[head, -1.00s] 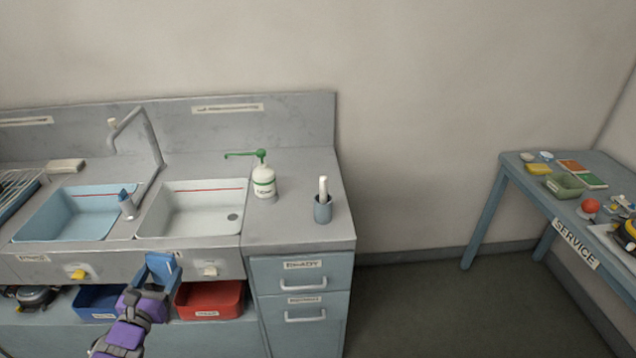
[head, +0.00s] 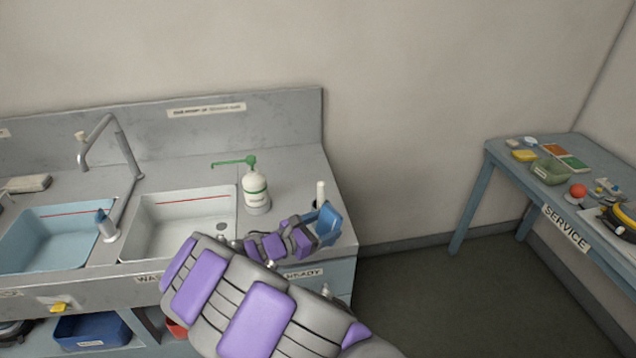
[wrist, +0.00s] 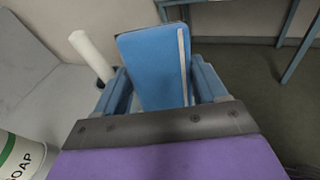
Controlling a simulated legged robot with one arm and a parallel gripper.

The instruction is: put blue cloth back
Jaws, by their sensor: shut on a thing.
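The blue cloth (wrist: 155,62) is a flat, folded-looking blue piece with a pale strip along its right side in the wrist view. My gripper (head: 322,224) is shut on it, with one blue-grey finger on each side. In the head view the gripper is over the right end of the counter, in front of the dark pot with a white stick (head: 320,192). The pot is mostly hidden behind the gripper there. In the wrist view the white stick (wrist: 90,55) stands left of the cloth.
The soap pump bottle (head: 255,188) stands left of my gripper on the counter. Left of it are a white basin (head: 190,215) and a blue basin (head: 45,240). A service table (head: 510,165) with several items stands at the right. Floor between is clear.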

